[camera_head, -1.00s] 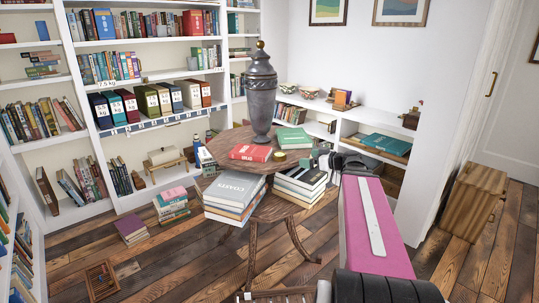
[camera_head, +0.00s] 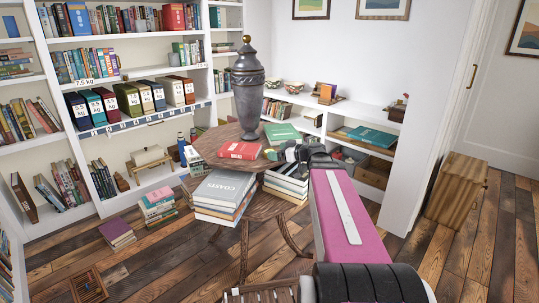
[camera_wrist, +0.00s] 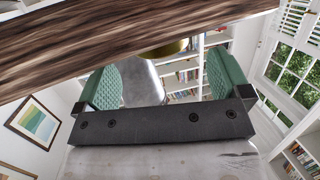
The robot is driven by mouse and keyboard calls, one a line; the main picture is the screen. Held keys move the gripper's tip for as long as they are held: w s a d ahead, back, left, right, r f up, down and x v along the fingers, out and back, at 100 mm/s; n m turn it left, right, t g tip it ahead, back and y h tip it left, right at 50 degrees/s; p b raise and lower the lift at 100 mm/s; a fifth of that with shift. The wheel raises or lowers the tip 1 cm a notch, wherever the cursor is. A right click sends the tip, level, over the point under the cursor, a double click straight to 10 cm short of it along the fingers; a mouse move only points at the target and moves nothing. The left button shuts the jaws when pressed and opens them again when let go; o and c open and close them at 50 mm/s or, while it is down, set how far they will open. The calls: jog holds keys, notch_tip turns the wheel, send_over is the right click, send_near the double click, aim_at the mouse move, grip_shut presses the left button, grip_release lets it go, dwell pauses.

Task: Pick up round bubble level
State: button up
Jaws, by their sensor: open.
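The round bubble level shows in the wrist view as a small gold-yellow rounded piece (camera_wrist: 165,48), partly cut off by a brown wooden edge. It lies between the lines of my two green finger pads, beyond the tips or near them; I cannot tell the exact gap. In the head view my gripper (camera_head: 284,153) is at the right side of the round wooden table's top (camera_head: 206,151), and the level is hidden or too small to make out there. My gripper (camera_wrist: 162,80) is open, with nothing visibly held.
A tall grey urn (camera_head: 247,95) stands on the table behind a red book (camera_head: 240,150). A green book (camera_head: 282,132) lies behind my gripper. Book stacks (camera_head: 224,187) sit on the lower tier. A low white shelf (camera_head: 345,115) stands behind to the right.

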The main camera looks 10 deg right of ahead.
jog(key=x, duration=0.4)
jog(key=shift+s, duration=0.1)
jog(key=c, duration=1.1)
